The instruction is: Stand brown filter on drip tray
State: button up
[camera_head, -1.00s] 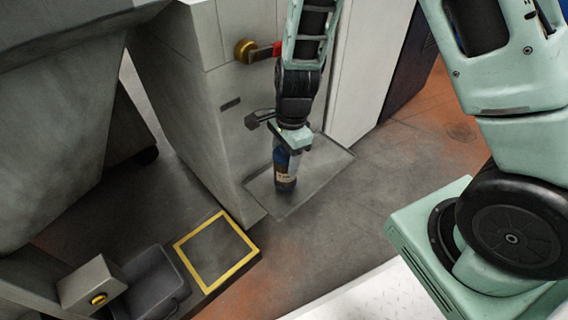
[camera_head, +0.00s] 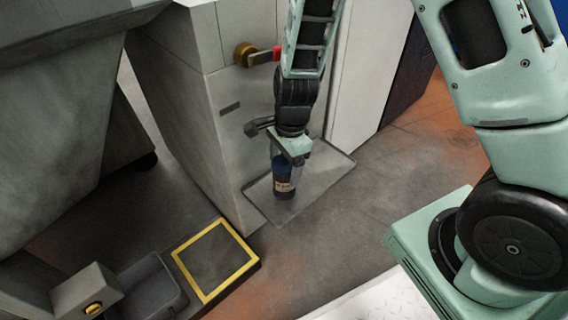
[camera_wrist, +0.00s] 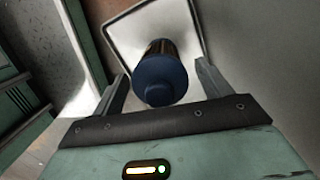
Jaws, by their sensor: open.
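The brown filter (camera_head: 283,180) is a bottle-like cylinder with a dark blue top and a pale label. It appears upright on the drip tray (camera_head: 322,178), a flat grey rimmed plate at the foot of the cabinet. My gripper (camera_head: 288,163) reaches down over the filter from above. In the wrist view the filter's blue end (camera_wrist: 160,80) sits between the two jaws of my gripper (camera_wrist: 161,72), with gaps at both sides, so the jaws are open around it. The filter's base is hidden in the wrist view.
A grey cabinet (camera_head: 200,110) with a red-handled brass valve (camera_head: 246,54) stands behind and left of the tray. A yellow-bordered square (camera_head: 213,260) and a dark bin (camera_head: 148,288) lie at lower left. Floor right of the tray is clear.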

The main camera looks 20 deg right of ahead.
notch_tip(320, 180, up, 11)
jog(key=d+p, duration=0.1)
jog(key=p, duration=0.4)
jog(key=shift+d+r, duration=0.15)
jog(key=shift+r, duration=0.05)
